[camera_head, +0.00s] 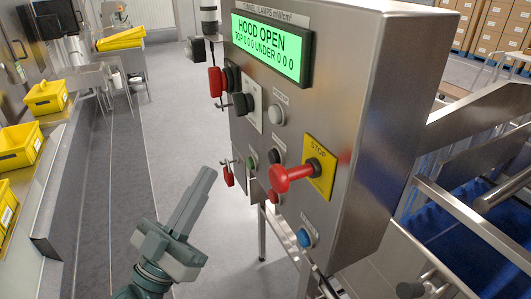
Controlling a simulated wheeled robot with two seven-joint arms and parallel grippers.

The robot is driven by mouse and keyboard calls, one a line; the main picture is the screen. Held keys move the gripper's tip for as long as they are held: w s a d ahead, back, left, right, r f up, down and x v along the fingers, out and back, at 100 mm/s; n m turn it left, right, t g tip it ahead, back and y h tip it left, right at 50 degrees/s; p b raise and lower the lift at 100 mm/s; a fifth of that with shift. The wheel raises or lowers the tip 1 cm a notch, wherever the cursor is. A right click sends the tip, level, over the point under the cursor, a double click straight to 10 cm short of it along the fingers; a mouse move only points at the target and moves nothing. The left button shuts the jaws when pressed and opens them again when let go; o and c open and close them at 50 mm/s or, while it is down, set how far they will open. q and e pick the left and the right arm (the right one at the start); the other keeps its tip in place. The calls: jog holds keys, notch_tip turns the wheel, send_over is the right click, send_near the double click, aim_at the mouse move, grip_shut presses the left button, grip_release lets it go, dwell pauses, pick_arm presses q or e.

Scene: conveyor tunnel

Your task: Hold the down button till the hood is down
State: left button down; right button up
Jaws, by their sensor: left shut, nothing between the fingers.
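A steel control box (335,120) stands in the middle, with a lit green display (270,48) reading "HOOD OPEN" and "TOP 0 0 0 UNDER 0 0 0". Its face carries a pale grey button (277,115), a green button (252,163), a black button (274,157), a red button (274,197) and a blue button (304,238). Their small labels are too blurred to read, so I cannot tell which is the down button. My left gripper (204,177) is shut and empty, pointing up, left of the box and apart from the buttons. My right gripper is out of view.
A large red stop knob (290,176) on a yellow plate juts from the panel. Red-handled switches (215,82) stick out at its left edge. Yellow bins (47,97) line the left bench. Steel rails and blue material (475,205) lie right. Grey floor (180,130) is clear behind.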

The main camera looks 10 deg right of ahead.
aim_at(274, 157)
pick_arm(q)
jog(key=shift+d, duration=0.1)
jog(key=w+d, duration=0.2)
jog(key=d, duration=0.6)
jog(key=shift+w+d, duration=0.15)
jog(key=shift+w, duration=0.25)
